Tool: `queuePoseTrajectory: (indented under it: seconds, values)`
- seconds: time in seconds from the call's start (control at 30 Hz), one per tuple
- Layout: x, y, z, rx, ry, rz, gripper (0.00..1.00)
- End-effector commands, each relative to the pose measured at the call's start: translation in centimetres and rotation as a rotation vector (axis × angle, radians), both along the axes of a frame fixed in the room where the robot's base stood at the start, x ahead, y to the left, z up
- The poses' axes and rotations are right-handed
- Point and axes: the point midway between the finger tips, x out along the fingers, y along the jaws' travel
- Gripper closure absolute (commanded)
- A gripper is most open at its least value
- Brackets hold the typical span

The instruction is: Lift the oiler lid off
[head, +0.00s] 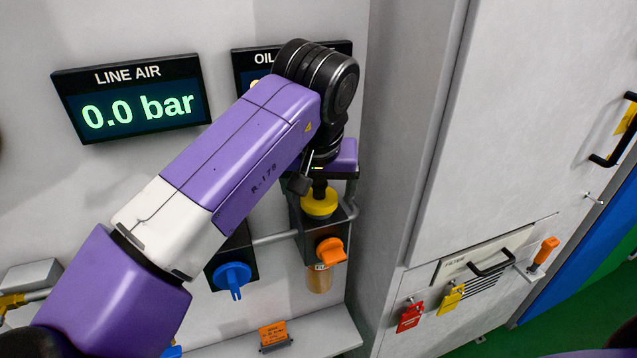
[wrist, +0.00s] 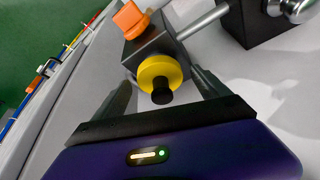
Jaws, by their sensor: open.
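The oiler lid (head: 319,207) is a yellow disc with a black knob on top. It sits on a dark block (head: 302,232) on the wall unit in the head view. In the wrist view the yellow lid (wrist: 158,72) and its black knob (wrist: 162,94) face my camera, between and ahead of my two fingers. My gripper (wrist: 162,82) is open, with one dark finger on each side of the lid and knob. Nothing is held. In the head view my gripper (head: 318,175) is above the lid, partly hidden by my arm. Finger contact cannot be told.
An orange valve handle (head: 331,251) sits just below the lid, and a blue handle (head: 232,279) is lower left. A pipe (head: 275,238) joins the blocks. The line air display (head: 133,97) reads 0.0 bar. A grey cabinet (head: 530,120) stands to the right.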

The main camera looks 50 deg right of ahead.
Motion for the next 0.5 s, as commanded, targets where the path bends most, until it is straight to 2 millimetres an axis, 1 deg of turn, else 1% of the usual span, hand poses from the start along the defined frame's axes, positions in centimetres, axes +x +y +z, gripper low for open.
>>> queuePoseTrajectory:
  seconds: [0.23,0.37,0.4,0.47,0.5]
  values:
    - [0.02,-0.03,-0.07,0.0,0.0,0.0,0.15]
    - [0.01,-0.02,-0.06,0.0,0.0,0.0,0.4]
    - [0.01,-0.02,-0.06,0.0,0.0,0.0,0.48]
    - [0.01,-0.02,-0.06,0.0,0.0,0.0,0.6]
    - [0.0,-0.02,-0.06,0.0,0.0,0.0,0.68]
